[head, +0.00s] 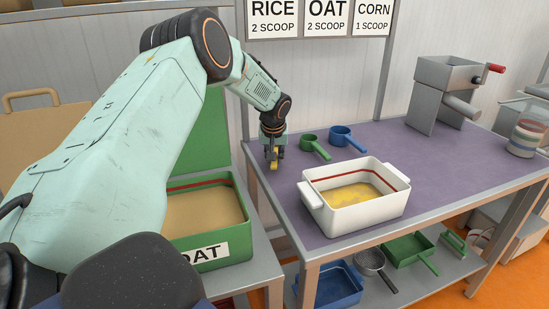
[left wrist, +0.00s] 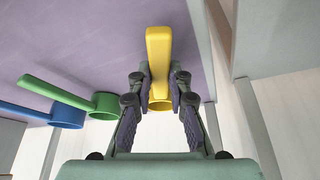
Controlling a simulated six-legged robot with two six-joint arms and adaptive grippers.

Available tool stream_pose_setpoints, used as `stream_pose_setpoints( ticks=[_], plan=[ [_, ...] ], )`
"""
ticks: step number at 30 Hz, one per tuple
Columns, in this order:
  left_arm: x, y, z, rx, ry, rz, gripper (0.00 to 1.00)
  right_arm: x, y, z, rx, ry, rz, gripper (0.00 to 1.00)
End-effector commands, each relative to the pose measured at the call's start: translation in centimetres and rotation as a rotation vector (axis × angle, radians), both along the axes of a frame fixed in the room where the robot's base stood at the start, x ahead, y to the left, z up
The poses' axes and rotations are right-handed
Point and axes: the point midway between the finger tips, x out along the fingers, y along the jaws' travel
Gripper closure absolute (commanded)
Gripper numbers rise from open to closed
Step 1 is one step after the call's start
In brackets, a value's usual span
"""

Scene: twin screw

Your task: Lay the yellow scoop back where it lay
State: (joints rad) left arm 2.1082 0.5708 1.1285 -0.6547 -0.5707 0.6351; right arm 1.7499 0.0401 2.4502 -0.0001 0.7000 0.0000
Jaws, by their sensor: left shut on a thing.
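My left gripper (head: 273,158) is low over the left end of the purple table top, shut on the yellow scoop (head: 274,165). In the left wrist view the yellow scoop (left wrist: 158,45) sits between the fingers (left wrist: 160,88), its handle pointing up the picture and its cup partly hidden by the fingers. I cannot tell whether the scoop touches the table. A green scoop (head: 309,141) and a blue scoop (head: 341,132) lie in a row to its right; they also show in the left wrist view, green (left wrist: 104,103) and blue (left wrist: 68,116). My right gripper is not in view.
A white tub (head: 385,208) with yellow grains stands at the table's front. A green oat bin (head: 240,235) stands left of the table. A grey mill (head: 432,105) and a jar (head: 526,138) stand right. The table's middle is clear.

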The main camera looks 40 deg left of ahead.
Motion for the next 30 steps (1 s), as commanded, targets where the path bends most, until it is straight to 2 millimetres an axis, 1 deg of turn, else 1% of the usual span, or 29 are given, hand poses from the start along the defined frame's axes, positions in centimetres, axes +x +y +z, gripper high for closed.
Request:
stream_pose_setpoints(
  ticks=[1, 8, 9, 16, 25, 29, 30],
  plan=[
    [0.0, 0.0, -0.2, 0.0, -0.001, 0.001, 1.0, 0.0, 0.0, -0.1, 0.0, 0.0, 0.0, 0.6],
    [0.0, 0.0, -0.2, 0.0, -0.002, 0.0, 1.0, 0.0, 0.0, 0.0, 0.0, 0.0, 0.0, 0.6],
    [0.0, 0.0, -0.2, 0.0, -0.002, 0.001, 0.8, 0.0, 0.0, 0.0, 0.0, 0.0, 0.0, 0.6],
    [0.0, 0.0, -0.2, 0.0, -0.002, 0.001, 0.6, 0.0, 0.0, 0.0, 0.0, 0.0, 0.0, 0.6],
    [0.1, 0.0, -0.1, 0.0, -0.002, 0.0, 0.59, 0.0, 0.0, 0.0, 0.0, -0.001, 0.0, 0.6],
    [-0.2, -0.2, 0.9, -0.001, -0.004, 0.0, 0.59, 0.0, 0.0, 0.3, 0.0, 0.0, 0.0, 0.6],
    [-0.3, -0.4, 1.5, -0.001, -0.004, 0.0, 0.59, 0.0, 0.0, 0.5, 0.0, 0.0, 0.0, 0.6]
  ],
)
